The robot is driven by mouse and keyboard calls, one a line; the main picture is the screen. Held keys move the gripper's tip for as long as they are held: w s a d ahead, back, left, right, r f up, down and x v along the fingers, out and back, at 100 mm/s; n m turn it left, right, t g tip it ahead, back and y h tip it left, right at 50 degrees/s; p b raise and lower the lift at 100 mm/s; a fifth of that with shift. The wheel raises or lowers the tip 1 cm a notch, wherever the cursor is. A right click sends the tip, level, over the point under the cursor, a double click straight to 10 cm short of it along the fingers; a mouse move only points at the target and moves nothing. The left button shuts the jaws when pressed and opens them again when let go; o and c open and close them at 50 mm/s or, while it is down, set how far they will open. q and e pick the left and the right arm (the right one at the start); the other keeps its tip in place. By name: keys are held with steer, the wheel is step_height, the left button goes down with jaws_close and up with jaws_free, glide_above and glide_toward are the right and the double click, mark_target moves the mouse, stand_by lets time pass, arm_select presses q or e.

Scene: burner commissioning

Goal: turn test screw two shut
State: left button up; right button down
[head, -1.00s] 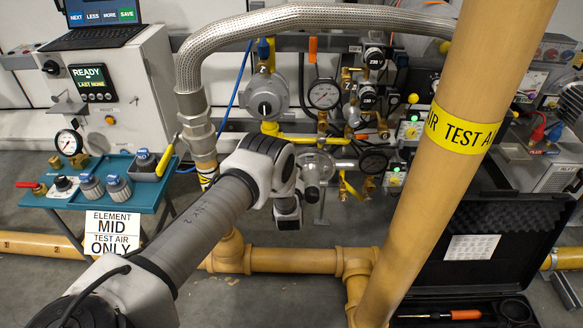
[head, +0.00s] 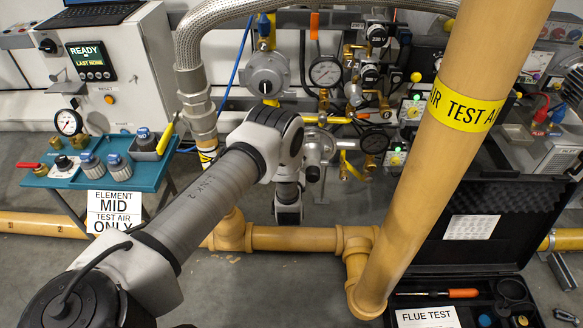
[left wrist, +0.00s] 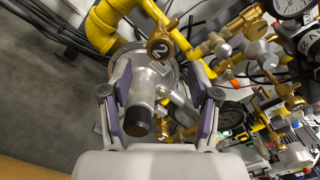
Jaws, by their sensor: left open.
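In the left wrist view a brass disc marked 2 (left wrist: 163,46) sits on the pipework, just beyond my left gripper (left wrist: 163,108). I take it as the tag of test screw two; the screw itself I cannot pick out for certain. The left gripper is open, its purple-padded fingers on either side of a silver fitting with a dark brown end (left wrist: 140,115). I cannot tell whether they touch it. In the head view my left wrist stands before the pipework, and its fingers are hidden or too small to tell. My right gripper is not in view.
A yellow AIR TEST pipe (head: 440,160) rises in front, right of my arm. A braided hose (head: 260,15) arches overhead. Gauges (head: 326,71) and valves crowd the pipework. A teal tray table (head: 145,178) stands left, an open black case (head: 475,265) right.

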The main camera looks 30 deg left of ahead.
arm_select(q)
steer(key=v, duration=0.6)
steer(key=shift+s+d, duration=0.2)
steer(key=shift+s, duration=0.1)
steer(key=s+d+f+n+g+h, duration=0.4)
steer(key=s+n, duration=0.3)
steer(key=s, duration=0.5)
steer(key=s+d+f+n+g+h, duration=0.2)
steer(key=s+d+n+g, duration=0.35)
steer(key=s, duration=0.65)
steer(key=s+d+f+n+g+h, duration=0.3)
steer(key=s+n+g, duration=0.4)
steer(key=s, duration=0.5)
step_height(320, 180, up, 30)
steer(key=n+t+p, duration=0.1)
steer(key=p, duration=2.8)
steer(key=shift+w+n+p, duration=0.3)
steer(key=shift+n+p, duration=0.05)
